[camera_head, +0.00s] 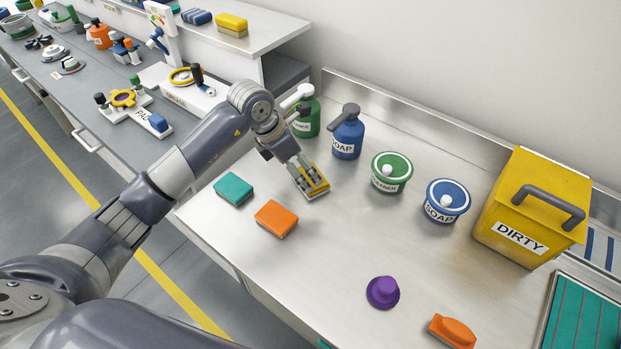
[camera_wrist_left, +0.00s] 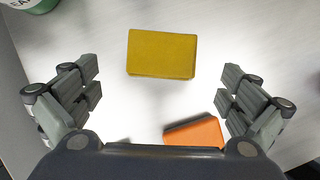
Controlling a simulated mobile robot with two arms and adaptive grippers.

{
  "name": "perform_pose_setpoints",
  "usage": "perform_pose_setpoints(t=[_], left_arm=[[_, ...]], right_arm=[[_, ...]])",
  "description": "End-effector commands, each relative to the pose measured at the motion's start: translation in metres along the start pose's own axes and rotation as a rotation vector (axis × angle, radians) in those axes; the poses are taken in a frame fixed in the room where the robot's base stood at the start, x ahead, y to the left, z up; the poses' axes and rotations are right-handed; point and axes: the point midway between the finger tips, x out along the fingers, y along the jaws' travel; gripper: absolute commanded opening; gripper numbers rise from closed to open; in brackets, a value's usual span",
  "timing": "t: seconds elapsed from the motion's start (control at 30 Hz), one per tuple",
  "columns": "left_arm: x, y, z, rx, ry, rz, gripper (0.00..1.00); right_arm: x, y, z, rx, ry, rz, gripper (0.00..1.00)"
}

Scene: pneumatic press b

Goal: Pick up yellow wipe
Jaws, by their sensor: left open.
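The yellow wipe (camera_head: 317,191) lies on the steel counter, a flat yellow block partly covered by my left gripper (camera_head: 306,176) in the head view. In the left wrist view the yellow wipe (camera_wrist_left: 161,53) lies ahead, within the span of the spread fingers, with a gap on both sides. My left gripper is open and empty above it, and the fingers do not appear to touch it. The exact height above it is hard to tell. My right gripper is not in view.
An orange wipe (camera_head: 276,218) and a teal wipe (camera_head: 234,189) lie close by. A green bottle (camera_head: 307,118) and a blue soap bottle (camera_head: 347,137) stand behind. Green (camera_head: 391,175) and blue (camera_head: 446,203) tubs and a yellow DIRTY bin (camera_head: 522,205) are rightward. The counter's middle is clear.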

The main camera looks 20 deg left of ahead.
Motion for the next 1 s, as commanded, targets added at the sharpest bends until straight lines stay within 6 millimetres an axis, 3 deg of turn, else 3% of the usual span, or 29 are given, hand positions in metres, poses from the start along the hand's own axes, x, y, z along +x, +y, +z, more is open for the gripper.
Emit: perform_pose_setpoints(t=[0.4, 0.67, 0.7, 0.9, 1.0], left_arm=[[0.05, -0.002, 0.005, -0.001, -0.001, -0.002, 1.0], [0.054, -0.002, 0.004, 0.0, -0.002, 0.0, 1.0], [0.054, -0.002, 0.004, 0.0, -0.002, 0.0, 0.98], [0.054, -0.002, 0.004, 0.0, -0.002, 0.0, 0.56], [0.054, -0.002, 0.004, 0.0, -0.001, -0.001, 0.56]], right_arm=[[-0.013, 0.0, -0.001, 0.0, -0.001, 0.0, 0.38], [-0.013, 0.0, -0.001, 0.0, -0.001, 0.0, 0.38], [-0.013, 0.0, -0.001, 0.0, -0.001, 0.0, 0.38], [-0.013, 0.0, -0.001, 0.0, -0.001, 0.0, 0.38], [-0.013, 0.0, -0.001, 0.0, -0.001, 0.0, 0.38]])
